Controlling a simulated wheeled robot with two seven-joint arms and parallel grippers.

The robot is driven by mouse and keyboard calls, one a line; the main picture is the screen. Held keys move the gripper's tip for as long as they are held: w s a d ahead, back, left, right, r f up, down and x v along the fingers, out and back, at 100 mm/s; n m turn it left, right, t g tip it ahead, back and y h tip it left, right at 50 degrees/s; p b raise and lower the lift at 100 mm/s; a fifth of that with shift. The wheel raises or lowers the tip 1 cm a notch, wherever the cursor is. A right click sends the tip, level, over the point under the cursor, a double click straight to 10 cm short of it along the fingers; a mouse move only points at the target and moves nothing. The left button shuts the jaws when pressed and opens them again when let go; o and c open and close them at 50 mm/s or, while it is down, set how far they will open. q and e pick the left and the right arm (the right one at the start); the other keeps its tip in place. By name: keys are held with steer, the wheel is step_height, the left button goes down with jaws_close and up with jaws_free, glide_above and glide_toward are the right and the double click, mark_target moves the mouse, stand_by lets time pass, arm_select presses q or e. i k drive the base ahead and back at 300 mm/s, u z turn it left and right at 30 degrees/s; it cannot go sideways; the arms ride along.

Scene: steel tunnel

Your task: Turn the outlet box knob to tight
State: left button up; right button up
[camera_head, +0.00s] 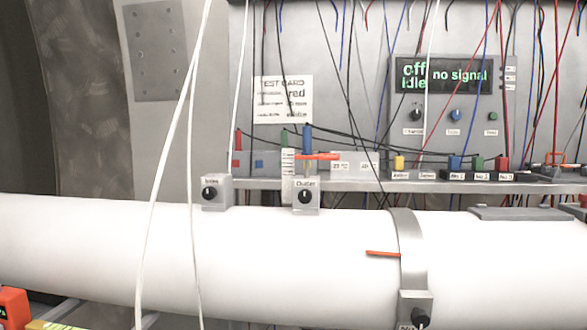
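Three small grey boxes with black knobs sit on the white pipe (280,255). One box (218,180) is at left, its black knob (209,194) showing a white mark. A second box (313,207) stands right of it, its knob (304,195) also marked white; its label is blurred. A third box (404,305) hangs on the grey clamp band (405,235) at the lower edge, its black knob (420,317) seen at an angle and its label cut off. I cannot tell for sure which is the outlet box. Neither gripper is in view.
White cables (166,165) hang in front of the pipe at left. A grey shelf (350,185) behind it carries coloured plugs and a display panel (445,105) reading "off idle no signal". An orange lever (383,253) juts left from the band. A red-orange object (12,305) is at lower left.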

mark_target(306, 196)
steer(key=u, duration=1.8)
steer(key=k, duration=0.85)
steer(key=z, duration=1.55)
steer(key=i, duration=0.55)
